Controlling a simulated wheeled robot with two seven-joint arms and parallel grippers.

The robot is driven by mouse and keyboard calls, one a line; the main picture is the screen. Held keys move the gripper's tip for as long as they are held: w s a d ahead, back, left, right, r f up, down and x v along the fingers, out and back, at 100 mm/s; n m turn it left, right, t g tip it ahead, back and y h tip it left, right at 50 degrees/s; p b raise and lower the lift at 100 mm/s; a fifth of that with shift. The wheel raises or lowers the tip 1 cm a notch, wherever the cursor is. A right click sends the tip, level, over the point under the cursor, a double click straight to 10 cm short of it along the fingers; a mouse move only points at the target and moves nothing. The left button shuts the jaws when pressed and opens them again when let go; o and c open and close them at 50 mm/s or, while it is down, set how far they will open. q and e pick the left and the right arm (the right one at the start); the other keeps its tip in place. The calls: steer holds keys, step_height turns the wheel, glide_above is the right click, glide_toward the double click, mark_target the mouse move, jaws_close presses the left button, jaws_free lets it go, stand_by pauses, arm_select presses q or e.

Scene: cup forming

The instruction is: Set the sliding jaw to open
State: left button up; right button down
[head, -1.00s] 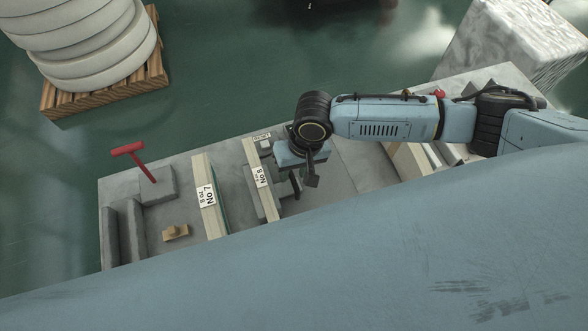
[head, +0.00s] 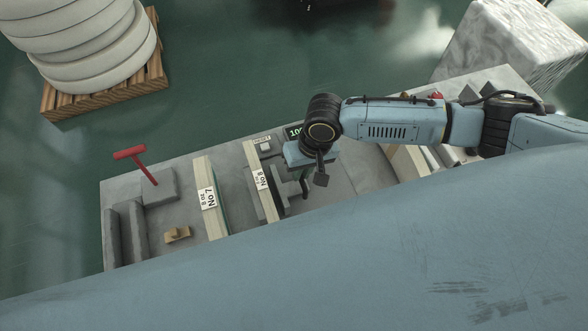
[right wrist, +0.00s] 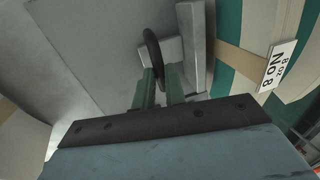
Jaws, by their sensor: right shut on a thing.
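The sliding jaw appears to be the grey upright plate (right wrist: 197,45) beside the No 8 board in the right wrist view. It also shows as a grey piece (head: 281,191) just right of that board in the head view. A dark round handle (right wrist: 152,47) stands to the left of the plate. My right gripper (right wrist: 160,82) has its two green fingers closed on this handle. In the head view my right gripper (head: 303,185) is partly hidden under its wrist. My left gripper is out of view.
The No 8 board (head: 262,180) and No 7 board (head: 210,197) stand to the left on the bench. A red T-handle (head: 130,153) rises further left. A dark display (head: 295,132) with green digits, partly covered, sits behind my wrist. Bare bench lies right of my gripper.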

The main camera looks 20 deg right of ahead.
steer(key=d, duration=0.2)
steer(key=shift+d+r+p, duration=0.1)
steer(key=shift+d+p, duration=0.25)
steer(key=shift+w+d, duration=0.1)
steer(key=c, duration=1.5)
jaws_free()
steer(key=shift+d, duration=0.1)
steer(key=shift+o, duration=0.2)
step_height(320, 180, up, 13)
steer(key=d, duration=0.2)
steer(key=shift+d+p, duration=0.2)
steer(key=shift+p, duration=0.25)
